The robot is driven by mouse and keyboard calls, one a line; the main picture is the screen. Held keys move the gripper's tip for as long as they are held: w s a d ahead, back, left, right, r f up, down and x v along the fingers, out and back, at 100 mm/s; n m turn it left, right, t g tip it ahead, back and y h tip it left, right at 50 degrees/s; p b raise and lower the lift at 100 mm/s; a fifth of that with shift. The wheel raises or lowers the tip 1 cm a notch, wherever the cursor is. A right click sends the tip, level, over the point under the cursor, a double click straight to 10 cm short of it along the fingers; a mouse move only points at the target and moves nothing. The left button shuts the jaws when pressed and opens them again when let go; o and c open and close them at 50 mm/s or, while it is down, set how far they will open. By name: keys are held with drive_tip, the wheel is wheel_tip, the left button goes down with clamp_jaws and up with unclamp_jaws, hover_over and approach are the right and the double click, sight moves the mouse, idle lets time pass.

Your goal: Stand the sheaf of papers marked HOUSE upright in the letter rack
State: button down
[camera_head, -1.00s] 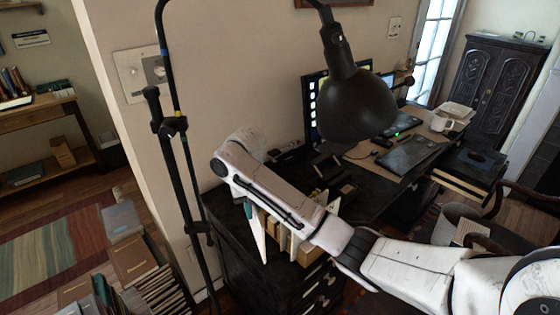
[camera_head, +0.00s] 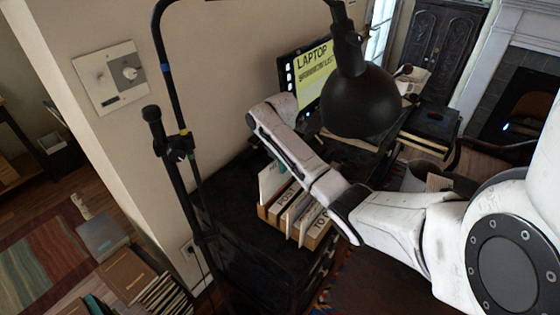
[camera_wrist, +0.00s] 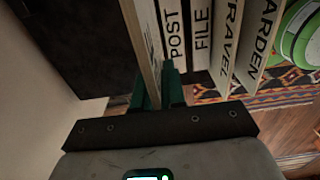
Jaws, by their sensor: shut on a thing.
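My gripper (camera_wrist: 157,92) shows in the wrist view with its dark green fingers shut on a thin pale sheaf (camera_wrist: 142,40). Its dark lettering is too steep to read, so I cannot confirm HOUSE.
A black lamp (camera_head: 372,98) hangs close by my arm. A black stand pole (camera_head: 190,190) rises left of the cabinet (camera_head: 240,265). A screen marked LAPTOP (camera_head: 315,72) stands behind. A green round object (camera_wrist: 300,35) is at right in the wrist view.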

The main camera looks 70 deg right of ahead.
sight(281, 183)
drive_tip(key=shift+f, duration=1.1)
drive_tip(key=shift+f+b, duration=2.45)
drive_tip(key=shift+f, duration=1.35)
drive_tip(key=c, duration=1.1)
unclamp_jaws()
drive_tip(key=shift+r, duration=0.1)
wheel_tip(281, 183, up, 10)
drive_tip(key=shift+r+b, duration=0.25)
drive_tip(key=shift+b, duration=0.2)
drive_tip(key=shift+s+a, duration=0.1)
